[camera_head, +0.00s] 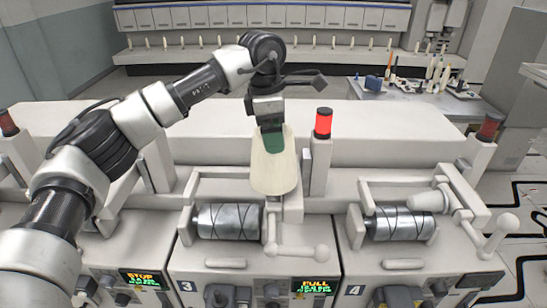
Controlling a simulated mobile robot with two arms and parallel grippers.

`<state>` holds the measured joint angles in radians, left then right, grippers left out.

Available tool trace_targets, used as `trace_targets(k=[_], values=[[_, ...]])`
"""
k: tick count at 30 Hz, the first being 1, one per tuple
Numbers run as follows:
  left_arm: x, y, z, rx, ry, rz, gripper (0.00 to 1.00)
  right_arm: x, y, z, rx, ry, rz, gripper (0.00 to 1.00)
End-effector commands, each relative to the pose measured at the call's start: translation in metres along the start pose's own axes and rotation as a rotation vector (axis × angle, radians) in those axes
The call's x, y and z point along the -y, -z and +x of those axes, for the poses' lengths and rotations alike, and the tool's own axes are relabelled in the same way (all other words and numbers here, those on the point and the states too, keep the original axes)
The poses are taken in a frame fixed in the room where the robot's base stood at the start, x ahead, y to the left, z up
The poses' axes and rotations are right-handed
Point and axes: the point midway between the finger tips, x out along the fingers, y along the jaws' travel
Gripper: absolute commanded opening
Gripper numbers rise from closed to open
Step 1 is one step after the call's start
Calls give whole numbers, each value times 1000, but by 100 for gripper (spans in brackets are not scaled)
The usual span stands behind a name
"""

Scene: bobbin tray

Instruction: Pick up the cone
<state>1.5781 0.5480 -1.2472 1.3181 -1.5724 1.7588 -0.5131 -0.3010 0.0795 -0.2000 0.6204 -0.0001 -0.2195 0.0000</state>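A cream cone (272,172) with a dark green top section hangs roughly upright over the middle machine unit, its wide rounded end down. My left gripper (270,128) is at the cone's green top, pointing down, and appears shut on it. The fingertips are partly lost against the dark green. The cone's lower end overlaps the unit's frame in the view; whether it touches cannot be told. My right gripper is not in view.
The middle unit has a metal drum (228,222) and a crank handle (297,251). The right unit holds a pale cone-shaped piece (428,201) beside its drum. A lit red lamp (323,123) stands close right of the held cone. A side table (415,104) holds several bobbins.

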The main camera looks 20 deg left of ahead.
Motion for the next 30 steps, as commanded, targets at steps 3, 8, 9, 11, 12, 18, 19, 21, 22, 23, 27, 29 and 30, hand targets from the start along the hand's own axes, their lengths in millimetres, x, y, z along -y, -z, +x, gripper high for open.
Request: trace_targets(k=[3,8,9,11,12,18,19,21,22,23,27,29,30], values=[[0,0,0,0,0,0,59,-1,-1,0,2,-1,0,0],[0,0,-1,1,0,0,34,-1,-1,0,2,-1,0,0],[0,0,-2,2,-1,1,34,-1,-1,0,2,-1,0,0],[0,0,-2,2,-1,0,34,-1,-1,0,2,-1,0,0],[0,0,-2,2,-1,1,34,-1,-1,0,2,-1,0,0],[0,-2,-10,3,-3,0,34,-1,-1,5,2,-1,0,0],[-1,-3,-15,4,-4,0,34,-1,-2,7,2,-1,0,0],[0,-5,-27,5,-4,1,34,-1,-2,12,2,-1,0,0],[0,-6,-33,5,-6,0,34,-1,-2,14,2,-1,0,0],[0,-7,-39,4,-5,0,34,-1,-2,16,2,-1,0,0],[0,-11,-67,4,-4,1,34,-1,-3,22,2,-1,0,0],[0,-12,-77,4,-3,1,34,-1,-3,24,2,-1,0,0],[0,-14,-84,3,-3,0,34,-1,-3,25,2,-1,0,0]])
